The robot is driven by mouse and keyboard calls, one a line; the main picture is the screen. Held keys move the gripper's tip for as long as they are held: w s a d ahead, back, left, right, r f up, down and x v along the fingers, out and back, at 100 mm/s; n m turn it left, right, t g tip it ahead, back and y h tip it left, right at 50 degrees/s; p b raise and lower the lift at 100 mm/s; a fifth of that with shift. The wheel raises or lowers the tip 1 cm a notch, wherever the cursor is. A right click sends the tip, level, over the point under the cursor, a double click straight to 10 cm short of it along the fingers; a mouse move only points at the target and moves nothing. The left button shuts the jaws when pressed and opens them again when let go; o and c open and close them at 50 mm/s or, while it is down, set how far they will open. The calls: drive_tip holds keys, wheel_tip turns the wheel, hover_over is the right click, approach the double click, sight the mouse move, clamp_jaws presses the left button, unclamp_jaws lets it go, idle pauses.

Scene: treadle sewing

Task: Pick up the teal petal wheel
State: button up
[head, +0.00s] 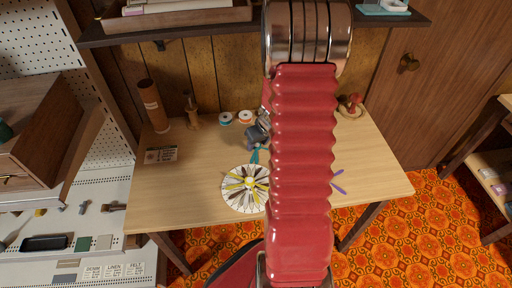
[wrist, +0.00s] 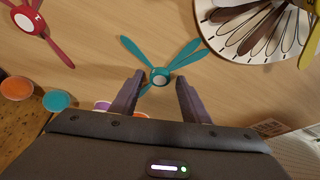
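In the head view a small part of the teal wheel (head: 255,154) shows beside my arm. My gripper (wrist: 159,84) is open, one finger on each side of the hub, with nothing held. I cannot tell how high the fingertips are above the table. In the head view my gripper (head: 259,137) is partly hidden by my red arm.
A white dial (head: 240,203) with a yellow petal wheel (head: 245,183) lies close to the teal one. A red petal wheel (wrist: 33,18) and spools (wrist: 57,100) are at left in the wrist view.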

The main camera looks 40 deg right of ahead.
sight(258, 147)
drive_tip(key=c, duration=0.9)
drive_tip(key=shift+r, duration=5)
drive_tip(key=shift+f, duration=0.35)
drive_tip(key=shift+a, duration=0.1)
